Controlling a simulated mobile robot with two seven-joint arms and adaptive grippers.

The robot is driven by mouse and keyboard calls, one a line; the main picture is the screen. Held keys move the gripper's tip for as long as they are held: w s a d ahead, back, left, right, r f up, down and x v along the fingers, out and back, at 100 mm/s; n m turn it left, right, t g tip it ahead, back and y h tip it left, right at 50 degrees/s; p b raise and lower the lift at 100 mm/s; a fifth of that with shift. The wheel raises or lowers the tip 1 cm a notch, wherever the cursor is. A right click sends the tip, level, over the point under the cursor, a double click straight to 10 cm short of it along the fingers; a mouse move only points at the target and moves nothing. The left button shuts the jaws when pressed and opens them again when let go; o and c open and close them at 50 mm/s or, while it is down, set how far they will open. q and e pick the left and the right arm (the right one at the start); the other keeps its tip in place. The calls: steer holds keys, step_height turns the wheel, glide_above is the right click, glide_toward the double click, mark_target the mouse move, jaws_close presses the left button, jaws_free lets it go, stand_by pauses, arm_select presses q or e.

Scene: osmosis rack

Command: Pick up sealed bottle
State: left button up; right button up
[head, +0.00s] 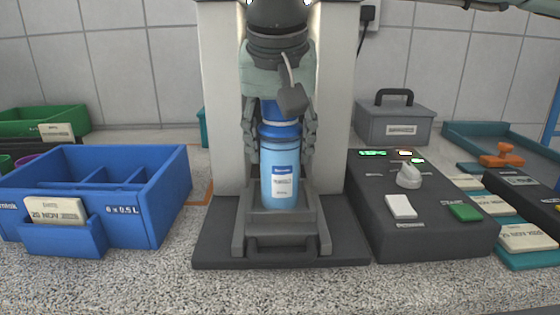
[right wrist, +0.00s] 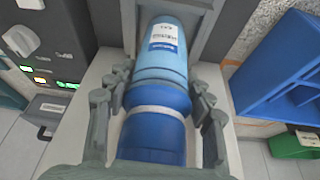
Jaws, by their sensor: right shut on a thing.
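The sealed bottle (head: 280,175) is light blue with a dark blue cap and a white and blue label. It stands upright in a grey cradle (head: 282,250) on the dark base of the white machine. My right gripper (head: 281,130) comes down from above and is shut on the bottle around its cap and neck. In the right wrist view the bottle (right wrist: 162,65) lies between the two grey fingers, with the blue cap nearest the camera. My left gripper does not show in either view.
A blue divided crate (head: 150,205) stands at the left. A dark control box (head: 430,235) with a knob and buttons stands close at the right. White machine columns (head: 225,100) flank the gripper. A grey case (head: 395,125) is behind. The speckled counter in front is clear.

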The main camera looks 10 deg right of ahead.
steer(key=shift+c, duration=1)
steer(key=shift+r, duration=0.15)
